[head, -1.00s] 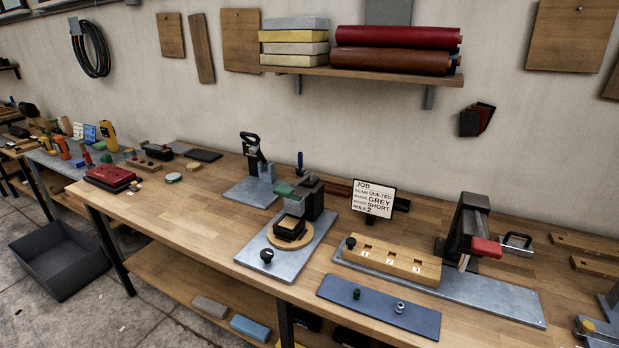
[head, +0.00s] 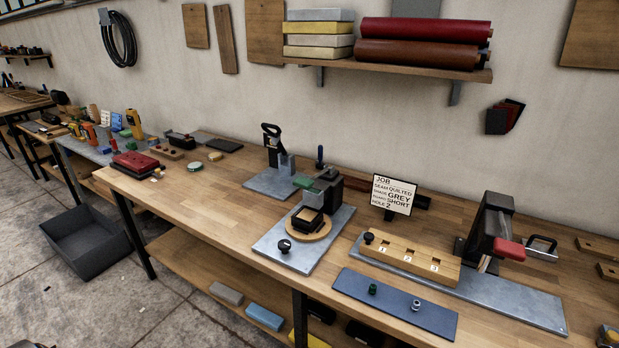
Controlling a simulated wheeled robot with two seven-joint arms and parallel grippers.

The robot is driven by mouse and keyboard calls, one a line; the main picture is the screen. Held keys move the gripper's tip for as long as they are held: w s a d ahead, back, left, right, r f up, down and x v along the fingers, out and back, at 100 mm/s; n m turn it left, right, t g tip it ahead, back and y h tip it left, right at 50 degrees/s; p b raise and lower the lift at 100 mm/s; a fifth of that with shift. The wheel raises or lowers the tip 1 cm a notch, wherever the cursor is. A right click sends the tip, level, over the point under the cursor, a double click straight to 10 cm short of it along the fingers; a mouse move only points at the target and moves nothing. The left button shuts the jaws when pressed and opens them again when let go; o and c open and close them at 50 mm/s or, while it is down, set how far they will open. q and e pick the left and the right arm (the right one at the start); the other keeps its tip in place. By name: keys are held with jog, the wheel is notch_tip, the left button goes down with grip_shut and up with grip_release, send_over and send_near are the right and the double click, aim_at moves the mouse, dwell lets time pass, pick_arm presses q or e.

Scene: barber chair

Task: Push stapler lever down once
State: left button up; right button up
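No device on the bench is labelled as a stapler, and I cannot tell for sure which one it is. A black upright press (head: 493,226) with a red-gripped lever (head: 509,249) stands at the right on a long grey plate (head: 520,298). A smaller device with a black looped handle (head: 271,131) stands on a grey plate (head: 270,185) at the back. A third device (head: 328,191), dark with a green part, stands over a round wooden disc (head: 311,231) on a grey plate. Neither of my grippers is in view.
A job sign (head: 392,194) stands behind a numbered wooden block (head: 410,258). A blue-grey mat (head: 394,302) with two small parts lies in front. A dark bin (head: 92,245) is on the floor at left. The bench (head: 205,208) has clear wood left of the devices.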

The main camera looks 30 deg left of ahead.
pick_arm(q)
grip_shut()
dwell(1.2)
